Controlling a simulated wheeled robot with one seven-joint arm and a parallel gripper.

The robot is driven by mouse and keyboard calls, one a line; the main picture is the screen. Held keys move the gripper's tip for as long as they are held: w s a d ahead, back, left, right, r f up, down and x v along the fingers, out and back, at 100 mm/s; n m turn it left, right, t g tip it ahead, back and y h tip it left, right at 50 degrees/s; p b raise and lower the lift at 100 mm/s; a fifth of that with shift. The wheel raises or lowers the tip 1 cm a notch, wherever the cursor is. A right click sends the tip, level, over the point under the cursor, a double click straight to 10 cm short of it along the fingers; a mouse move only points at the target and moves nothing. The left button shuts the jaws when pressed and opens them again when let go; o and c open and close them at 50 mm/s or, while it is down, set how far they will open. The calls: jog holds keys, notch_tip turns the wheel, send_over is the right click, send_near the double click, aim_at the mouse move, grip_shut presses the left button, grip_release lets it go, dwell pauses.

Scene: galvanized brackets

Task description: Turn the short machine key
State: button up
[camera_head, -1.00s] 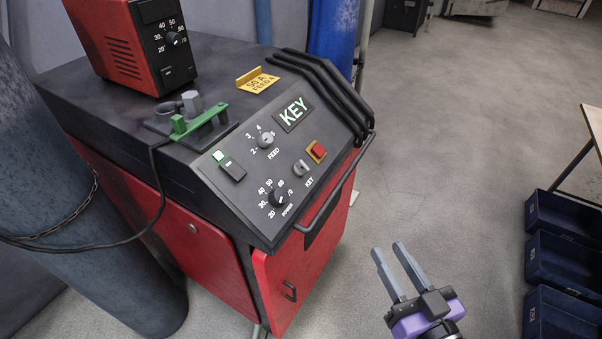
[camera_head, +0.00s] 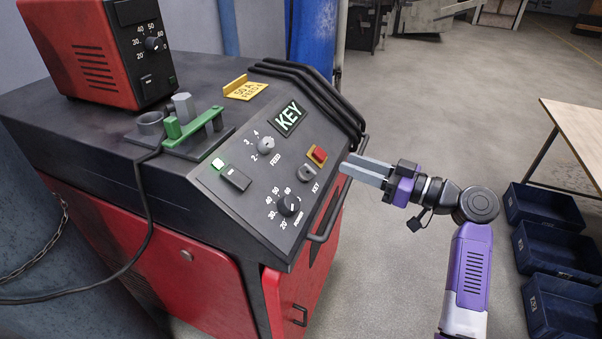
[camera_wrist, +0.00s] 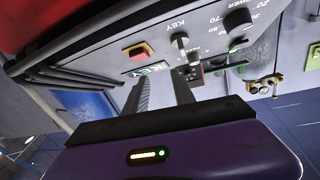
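The short machine key (camera_head: 306,174) is a small grey knob on the sloped panel of the red and black machine, above its "KEY" label. In the wrist view the key (camera_wrist: 180,42) shows upside down, beyond the fingertips and level with the right finger. My gripper (camera_head: 352,166) is just right of the panel's edge, pointing left towards the key and apart from it. In the wrist view my gripper (camera_wrist: 161,76) has its two fingers apart with nothing between them.
A red button (camera_head: 318,155) sits just above the key. The power dial (camera_head: 289,205) and feed dial (camera_head: 265,146) are to its left. A handrail (camera_head: 328,222) runs along the machine's front. Blue crates (camera_head: 548,249) stand on the floor at right.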

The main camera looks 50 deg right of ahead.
aim_at(311, 168)
jog(key=w+a+n+y, duration=0.1)
jog(key=w+a, duration=0.1)
jog(key=w+a+n+y+p, duration=0.1)
jog(key=w+a, duration=0.1)
jog(key=w+a+n, duration=0.1)
jog(key=w+a, duration=0.1)
jog(key=shift+w+a+f+g+y, duration=0.1)
jog(key=shift+w+f+g+y, duration=0.15)
jog(key=shift+f+g+y, duration=0.15)
jog(key=shift+c, duration=0.2)
grip_shut()
